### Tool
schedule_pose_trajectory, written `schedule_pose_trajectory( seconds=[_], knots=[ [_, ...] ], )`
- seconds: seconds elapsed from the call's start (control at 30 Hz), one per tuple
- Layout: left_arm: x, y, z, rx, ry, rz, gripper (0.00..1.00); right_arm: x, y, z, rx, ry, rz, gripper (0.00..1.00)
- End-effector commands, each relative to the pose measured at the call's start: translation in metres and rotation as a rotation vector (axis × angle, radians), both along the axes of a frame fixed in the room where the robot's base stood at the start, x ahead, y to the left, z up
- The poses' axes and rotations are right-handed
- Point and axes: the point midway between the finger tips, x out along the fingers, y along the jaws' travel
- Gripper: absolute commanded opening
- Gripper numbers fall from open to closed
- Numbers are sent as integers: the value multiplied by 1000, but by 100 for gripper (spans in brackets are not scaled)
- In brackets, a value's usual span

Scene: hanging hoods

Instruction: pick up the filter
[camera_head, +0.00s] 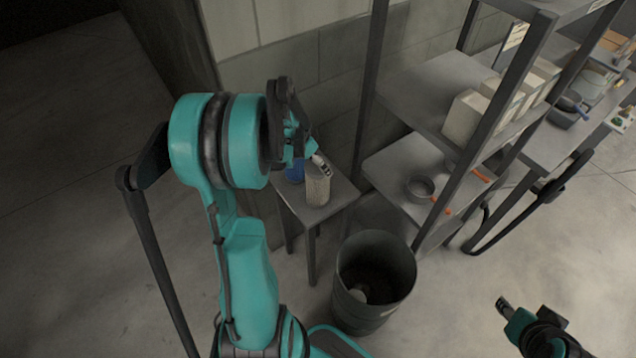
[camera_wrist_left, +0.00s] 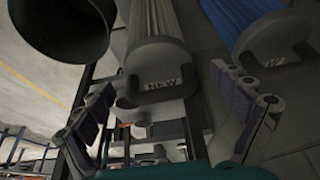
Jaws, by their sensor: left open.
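A beige pleated filter (camera_head: 317,187) stands on a small grey table. In the left wrist view this filter (camera_wrist_left: 158,55) shows a grey end cap marked "NEW" and a dark handle. A blue filter (camera_head: 294,171) stands beside it, partly hidden by my arm; it also shows in the left wrist view (camera_wrist_left: 252,22). My left gripper (camera_head: 314,157) is right at the beige filter's top. In the wrist view its open fingers (camera_wrist_left: 163,82) lie on either side of the handle; I cannot tell whether they touch it. My right gripper (camera_head: 522,312) is at the lower right, away from the filters.
The small table (camera_head: 338,191) stands by the block wall. A dark bin (camera_head: 374,290) is on the floor in front of it. A metal shelf (camera_head: 432,88) with white boxes (camera_head: 466,115), a round pan (camera_head: 420,188) and orange-handled tools is on the right. Open floor lies at left.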

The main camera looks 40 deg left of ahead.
Motion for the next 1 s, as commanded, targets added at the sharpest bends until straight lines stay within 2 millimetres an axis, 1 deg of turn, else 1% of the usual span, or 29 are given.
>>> schedule_pose_trajectory(
  seconds=[0.17,0.33,0.43,0.6,0.63,0.67,0.7,0.77,0.8,0.83,0.87,1.0],
  knots=[
    [8,-3,-19,0,0,0,96,0,0,-10,0,0,0,40],
    [19,-7,-43,0,0,0,96,0,0,-21,0,0,0,40],
    [21,-7,-48,1,0,1,96,0,0,-22,0,0,0,40],
    [21,-7,-47,0,0,2,96,0,0,-21,0,0,0,40],
    [21,-7,-47,0,0,2,90,0,0,-21,0,0,0,40],
    [21,-7,-47,0,0,2,82,0,0,-21,0,0,0,40],
    [21,-7,-47,0,0,2,72,0,0,-21,0,0,0,40],
    [21,-7,-47,0,0,2,56,0,0,-21,0,0,0,40],
    [21,-7,-47,0,0,2,45,0,0,-21,0,0,0,40],
    [21,-7,-47,1,0,1,37,0,0,-21,0,0,0,40],
    [21,-7,-47,1,0,1,36,0,0,-21,0,0,0,40],
    [21,-8,-46,1,0,1,36,0,0,-21,0,0,0,40]
  ],
)
